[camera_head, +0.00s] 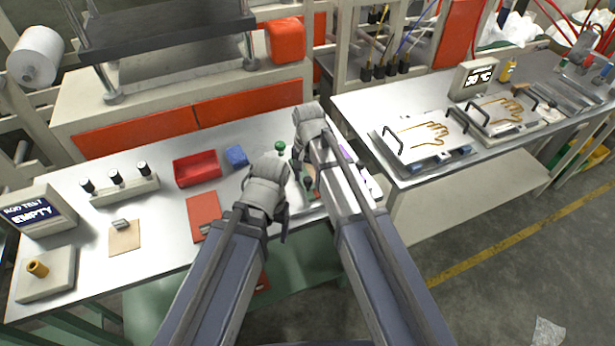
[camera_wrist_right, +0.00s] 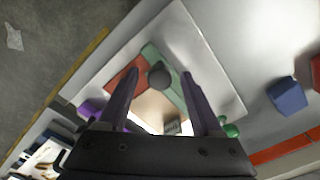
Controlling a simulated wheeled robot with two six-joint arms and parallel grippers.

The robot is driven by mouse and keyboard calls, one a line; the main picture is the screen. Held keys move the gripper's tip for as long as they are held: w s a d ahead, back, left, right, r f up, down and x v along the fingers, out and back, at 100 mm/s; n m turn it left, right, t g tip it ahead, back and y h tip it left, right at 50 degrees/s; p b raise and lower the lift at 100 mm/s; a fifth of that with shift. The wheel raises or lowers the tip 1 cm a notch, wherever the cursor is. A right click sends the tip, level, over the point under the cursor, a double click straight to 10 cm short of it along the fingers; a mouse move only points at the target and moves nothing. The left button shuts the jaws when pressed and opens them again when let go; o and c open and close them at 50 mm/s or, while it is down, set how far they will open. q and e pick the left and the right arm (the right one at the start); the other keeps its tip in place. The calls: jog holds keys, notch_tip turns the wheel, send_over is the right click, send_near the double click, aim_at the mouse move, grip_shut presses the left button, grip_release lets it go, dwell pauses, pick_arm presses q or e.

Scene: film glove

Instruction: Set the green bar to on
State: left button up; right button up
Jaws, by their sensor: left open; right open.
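In the right wrist view, a green bar (camera_wrist_right: 152,54) lies on a pale tray-like panel (camera_wrist_right: 205,47), beside a red-brown patch (camera_wrist_right: 121,84). A dark round knob (camera_wrist_right: 158,76) appears over the bar's area. My right gripper (camera_wrist_right: 160,74) is open, its fingertips on either side of the knob in the picture; contact cannot be told. In the head view, my right gripper (camera_head: 299,166) is over the panel, which my arm mostly hides. My left gripper (camera_head: 264,214) is open over the table, left of the right arm, with nothing visible between its fingers.
A green ball knob (camera_head: 279,146), blue block (camera_head: 236,156), red bin (camera_head: 197,169) and red plate (camera_head: 203,216) are near the grippers. A switch box (camera_head: 125,190) and display (camera_head: 38,212) stand left. A second table (camera_head: 350,110) with glove trays is right.

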notch_tip(320, 180, up, 8)
jog(key=p, duration=0.8)
pick_arm(q)
notch_tip(320, 180, up, 8)
pick_arm(e)
jog(key=shift+f, duration=0.1)
pick_arm(q)
jog(key=shift+f, duration=0.15)
pick_arm(e)
jog(key=shift+s+f, duration=0.1)
jog(key=shift+s, duration=0.25)
pick_arm(q)
notch_tip(320, 180, down, 4)
jog(key=b, duration=0.4)
pick_arm(e)
jog(key=s+f+n, duration=0.2)
jog(key=s+n, duration=0.2)
jog(key=s, duration=0.4)
jog(key=s+d+f+n+h, duration=0.1)
jog(key=s+n, duration=0.4)
jog(key=s, duration=0.3)
jog(key=shift+s+f, duration=0.3)
jog(key=shift+f, duration=0.05)
